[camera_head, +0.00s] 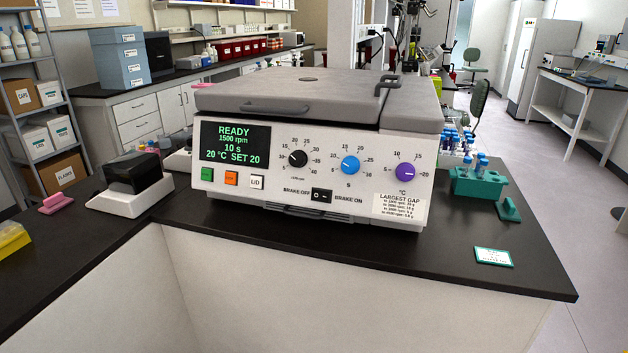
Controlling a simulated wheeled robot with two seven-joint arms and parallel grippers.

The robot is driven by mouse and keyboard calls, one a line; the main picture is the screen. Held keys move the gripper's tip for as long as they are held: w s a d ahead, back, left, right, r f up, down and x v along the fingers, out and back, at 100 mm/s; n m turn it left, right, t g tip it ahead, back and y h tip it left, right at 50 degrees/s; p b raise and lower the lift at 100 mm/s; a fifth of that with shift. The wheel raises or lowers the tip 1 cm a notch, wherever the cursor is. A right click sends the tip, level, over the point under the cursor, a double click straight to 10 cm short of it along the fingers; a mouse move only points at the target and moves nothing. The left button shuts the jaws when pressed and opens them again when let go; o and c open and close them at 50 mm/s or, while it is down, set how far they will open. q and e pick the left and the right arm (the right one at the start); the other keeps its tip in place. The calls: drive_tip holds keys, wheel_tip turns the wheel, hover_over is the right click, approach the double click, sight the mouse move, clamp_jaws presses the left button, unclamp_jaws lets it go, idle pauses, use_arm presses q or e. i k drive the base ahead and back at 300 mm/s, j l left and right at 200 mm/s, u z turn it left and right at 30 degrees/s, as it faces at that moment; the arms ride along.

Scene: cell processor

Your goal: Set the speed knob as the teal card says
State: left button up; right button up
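The centrifuge (310,195) stands on the dark bench with its grey lid shut. Its screen (236,144) reads READY, 1500 rpm, 10 s, 20 °C SET 20. The black knob (298,158) sits just right of the screen, in a numbered dial with small print below that looks like an rpm unit. A blue knob (350,165), marked s, and a purple knob (405,172), marked °C, are to its right. A white card with a teal border (494,257) lies flat on the bench at the right; its print is too small to read. Neither gripper is in view.
A teal tube rack (477,185) and a teal block (508,209) stand at the right. A dark-topped white device (132,184) stands left. The bench front is clear.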

sight(298, 159)
drive_tip(key=i+l+z, duration=0.15)
drive_tip(key=z, duration=0.2)
drive_tip(key=i+l+z, duration=0.15)
drive_tip(key=z, duration=0.25)
drive_tip(key=i+z, duration=0.35)
drive_tip(key=k, duration=0.05)
